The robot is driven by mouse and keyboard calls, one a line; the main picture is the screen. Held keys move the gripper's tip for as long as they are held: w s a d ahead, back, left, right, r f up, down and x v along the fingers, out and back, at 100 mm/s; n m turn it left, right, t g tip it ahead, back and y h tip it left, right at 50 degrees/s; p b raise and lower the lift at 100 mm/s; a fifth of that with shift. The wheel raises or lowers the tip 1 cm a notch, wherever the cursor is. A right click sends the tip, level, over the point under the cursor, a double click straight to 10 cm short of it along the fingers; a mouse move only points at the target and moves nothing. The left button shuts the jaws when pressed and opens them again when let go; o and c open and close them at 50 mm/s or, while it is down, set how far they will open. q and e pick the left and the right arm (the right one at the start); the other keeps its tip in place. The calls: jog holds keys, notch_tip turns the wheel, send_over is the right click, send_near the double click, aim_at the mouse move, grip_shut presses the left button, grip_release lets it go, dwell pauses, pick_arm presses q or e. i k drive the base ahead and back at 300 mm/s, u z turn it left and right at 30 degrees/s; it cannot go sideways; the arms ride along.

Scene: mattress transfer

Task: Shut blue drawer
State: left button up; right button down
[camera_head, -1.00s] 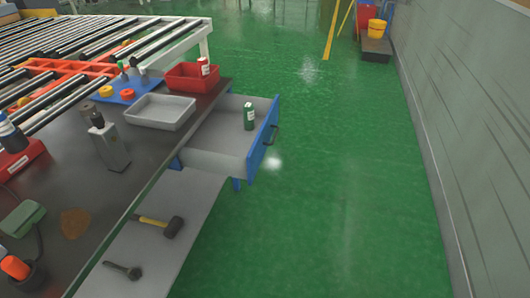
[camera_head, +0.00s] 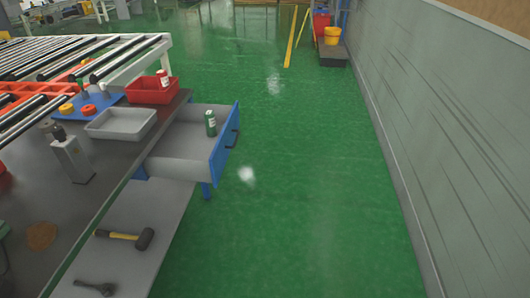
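The blue drawer (camera_head: 224,142) stands open, pulled out to the right from under the dark tabletop. It has a blue front with a dark handle (camera_head: 233,137) on its outer face and a grey inside. A green can (camera_head: 210,123) with a pale label stands upright in it, near the front. Neither of my grippers shows in the head view.
The dark workbench (camera_head: 110,172) fills the left, bearing a grey tray (camera_head: 121,135) and a red bin (camera_head: 152,97) with a can. A lower shelf (camera_head: 158,212) holds a mallet (camera_head: 127,237). Green floor (camera_head: 310,190) is clear up to the grey wall (camera_head: 440,130).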

aim_at(184, 151)
jog(key=i, duration=1.3)
jog(key=u, duration=0.55)
